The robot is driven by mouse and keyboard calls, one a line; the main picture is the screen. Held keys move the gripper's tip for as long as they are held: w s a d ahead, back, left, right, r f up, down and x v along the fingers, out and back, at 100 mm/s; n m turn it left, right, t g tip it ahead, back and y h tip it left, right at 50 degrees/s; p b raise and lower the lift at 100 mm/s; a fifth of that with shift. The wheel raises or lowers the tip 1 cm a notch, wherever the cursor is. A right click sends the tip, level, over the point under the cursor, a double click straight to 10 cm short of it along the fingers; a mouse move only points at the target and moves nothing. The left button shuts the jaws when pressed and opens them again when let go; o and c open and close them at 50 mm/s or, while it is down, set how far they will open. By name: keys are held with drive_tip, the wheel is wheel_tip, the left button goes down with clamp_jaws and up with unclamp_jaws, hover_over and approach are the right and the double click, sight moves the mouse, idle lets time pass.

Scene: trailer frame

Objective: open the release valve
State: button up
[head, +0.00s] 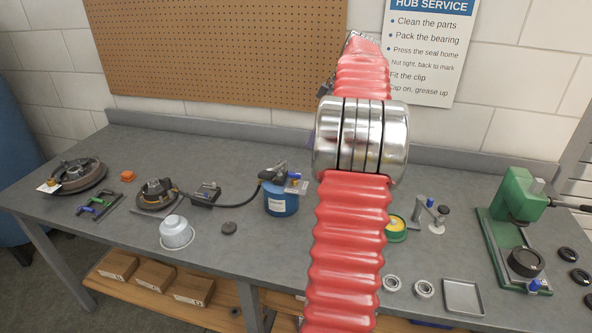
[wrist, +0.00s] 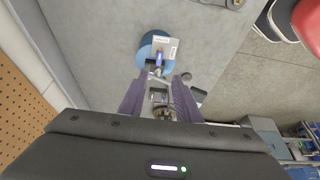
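A blue canister (head: 281,203) with a grey-black head (head: 274,174) stands upright on the bench, and a black hose runs left from it. A pale tag hangs at the head's right side. I cannot tell for sure which part is the release valve. In the wrist view the blue canister (wrist: 149,50) shows ahead of my gripper (wrist: 160,92), with its tag (wrist: 165,46) and a small blue part (wrist: 158,60). The purple fingers are spread apart. Metal fittings show between them, and I see no clear contact. In the head view my red arm hides the gripper.
A green press (head: 515,205) stands at the right. A pegboard wall (head: 215,50) closes the back.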

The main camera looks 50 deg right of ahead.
sight(296, 173)
drive_tip(key=shift+d+f, duration=0.1)
idle(0.3)
drive_tip(key=x, duration=1.3)
drive_tip(key=shift+w+f, duration=0.15)
drive_tip(key=shift+f, duration=0.15)
